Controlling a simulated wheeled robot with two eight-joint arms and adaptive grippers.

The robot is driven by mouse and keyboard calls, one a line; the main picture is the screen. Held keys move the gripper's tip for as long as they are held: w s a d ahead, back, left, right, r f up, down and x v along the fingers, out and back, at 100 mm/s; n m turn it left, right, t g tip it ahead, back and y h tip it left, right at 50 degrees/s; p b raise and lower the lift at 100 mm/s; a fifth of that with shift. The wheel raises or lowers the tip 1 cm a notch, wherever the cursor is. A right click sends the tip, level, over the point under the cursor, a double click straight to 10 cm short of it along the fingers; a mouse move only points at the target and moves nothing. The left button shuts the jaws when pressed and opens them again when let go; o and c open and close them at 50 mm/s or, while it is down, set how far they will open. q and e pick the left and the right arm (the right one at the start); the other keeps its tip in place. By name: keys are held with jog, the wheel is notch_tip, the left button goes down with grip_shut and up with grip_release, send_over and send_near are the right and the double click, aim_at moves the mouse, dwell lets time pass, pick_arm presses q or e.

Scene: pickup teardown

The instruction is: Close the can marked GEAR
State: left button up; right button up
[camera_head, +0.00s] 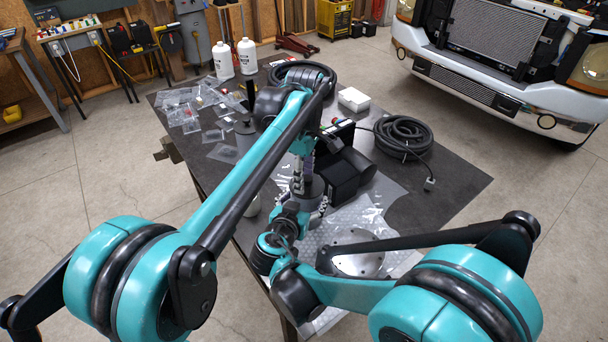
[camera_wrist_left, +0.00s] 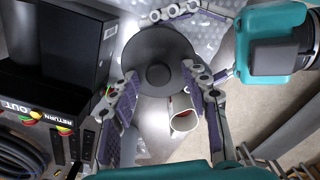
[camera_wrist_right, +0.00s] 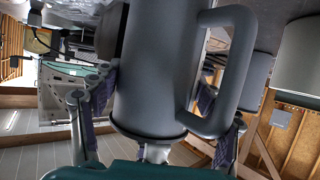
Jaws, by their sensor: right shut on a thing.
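A grey can (camera_wrist_right: 150,75) with a side handle fills the middle of the right wrist view, which shows it upside down. My right gripper (camera_wrist_right: 155,105) is shut on it, one finger on each side. In the left wrist view a dark round lid with a centre knob (camera_wrist_left: 158,75) lies over the can's top; whether it is fully seated is unclear. My left gripper (camera_wrist_left: 162,92) is open, its fingers spread on either side of the lid. In the head view the left gripper (camera_head: 303,178) is above the right one (camera_head: 290,218). No GEAR marking is readable.
A black box (camera_head: 340,178) stands close beside the grippers. A coiled hose (camera_head: 402,135), small plastic bags (camera_head: 185,105) and two white bottles (camera_head: 247,57) lie or stand farther back. A round metal plate (camera_head: 358,262) lies on clear sheeting near the front.

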jog(key=shift+f, duration=0.1)
pick_arm(q)
notch_tip(320, 180, up, 12)
dwell(0.5)
pick_arm(e)
jog(key=o, duration=1.8)
jog(key=v, duration=1.2)
jog(key=shift+d, duration=0.1)
